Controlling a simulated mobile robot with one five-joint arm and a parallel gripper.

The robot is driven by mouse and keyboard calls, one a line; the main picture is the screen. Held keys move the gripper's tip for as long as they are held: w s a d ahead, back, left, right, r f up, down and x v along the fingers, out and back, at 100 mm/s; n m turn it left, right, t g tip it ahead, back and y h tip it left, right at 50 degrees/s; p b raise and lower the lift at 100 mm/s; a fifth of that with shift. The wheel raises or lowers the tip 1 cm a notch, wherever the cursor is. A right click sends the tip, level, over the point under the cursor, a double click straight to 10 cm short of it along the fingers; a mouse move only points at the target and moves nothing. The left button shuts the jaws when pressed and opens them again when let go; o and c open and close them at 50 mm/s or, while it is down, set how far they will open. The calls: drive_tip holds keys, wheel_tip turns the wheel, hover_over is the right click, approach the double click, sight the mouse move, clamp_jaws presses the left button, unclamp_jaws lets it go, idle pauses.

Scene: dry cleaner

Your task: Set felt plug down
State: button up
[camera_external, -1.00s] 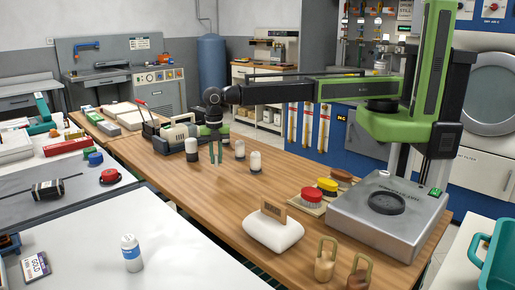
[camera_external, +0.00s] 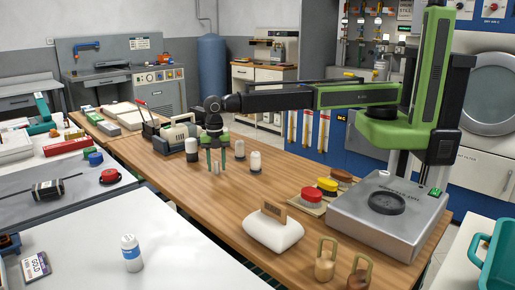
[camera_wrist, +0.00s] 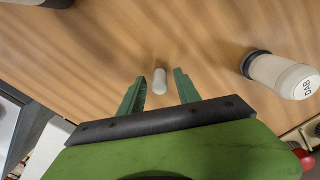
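The felt plug is a small pale grey-white cylinder. In the wrist view the felt plug (camera_wrist: 160,82) is on the wooden bench top, between and slightly beyond my fingertips. My gripper (camera_wrist: 160,84) is open, with a clear gap on each side of the plug. In the external view the plug (camera_external: 216,168) shows low between the green fingers of my gripper (camera_external: 217,170). It looks upright there.
A grey-green machine (camera_external: 172,138) is behind left. The wooden bench (camera_external: 190,190) in front is clear.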

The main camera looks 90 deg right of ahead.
sight(216, 162)
wheel_tip(216, 162, up, 12)
drive_tip(key=p, duration=1.2)
drive_tip(key=shift+r, duration=0.15)
drive_tip(key=s+d+m, duration=0.3)
drive_tip(key=d, duration=0.2)
drive_tip(key=s+d+m, duration=0.3)
drive_tip(key=s+d, duration=0.1)
drive_tip(key=s+d+m, duration=0.3)
drive_tip(key=d, duration=0.2)
drive_tip(key=shift+s+d, duration=0.25)
drive_tip(key=shift+d, duration=0.05)
drive_tip(key=s+d+m, duration=1.1)
drive_tip(key=s, duration=0.1)
drive_tip(key=shift+d, duration=0.25)
